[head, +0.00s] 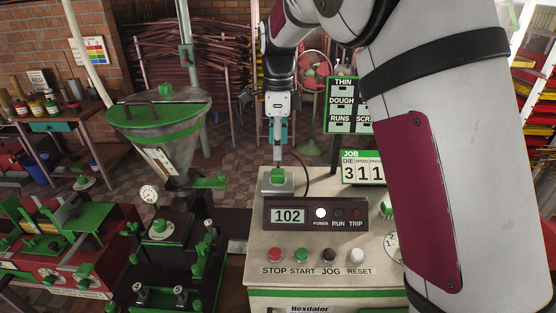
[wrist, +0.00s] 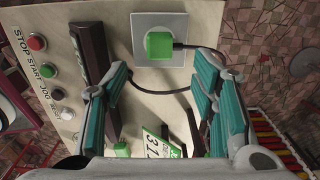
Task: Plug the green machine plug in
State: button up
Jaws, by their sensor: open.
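The green plug (head: 278,175) sits on the grey socket plate (head: 270,189) on top of the cream control box. My gripper (head: 278,152) points down just above the plug in the head view. In the wrist view my gripper's teal fingers (wrist: 161,70) are spread apart and empty, apart from the plug.
The control box (head: 330,248) carries a display reading 102, a lit white POWER lamp and several buttons. A job card (head: 363,168) and a sign board (head: 345,105) stand to the right. A green hopper machine (head: 165,120) stands left. The cord loops beside the plate.

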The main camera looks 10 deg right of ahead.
notch_tip(320, 180, up, 3)
jog(key=shift+r, duration=0.2)
jog(key=s+d+r+n+t, duration=0.1)
jog(key=s+d+r+n, duration=0.15)
jog(key=s, duration=0.25)
jog(key=s+d+r+n+t+y, duration=0.1)
jog(key=s+r+n, duration=0.2)
jog(key=s, duration=0.1)
jog(key=s+d+r+n, duration=0.2)
jog(key=s+r+n, duration=0.1)
jog(key=s, duration=0.2)
jog(key=s+d+f+n+t, duration=0.1)
jog(key=s+n, duration=0.5)
jog(key=s, duration=0.3)
jog(key=s+d+f+n+t+h, duration=0.1)
jog(key=s+d+f+n+t, duration=0.1)
jog(key=s+n, duration=0.3)
jog(key=s, duration=0.4)
jog(key=shift+f+n+t, duration=0.3)
jog(key=shift+n, duration=0.05)
jog(key=shift+w, duration=0.1)
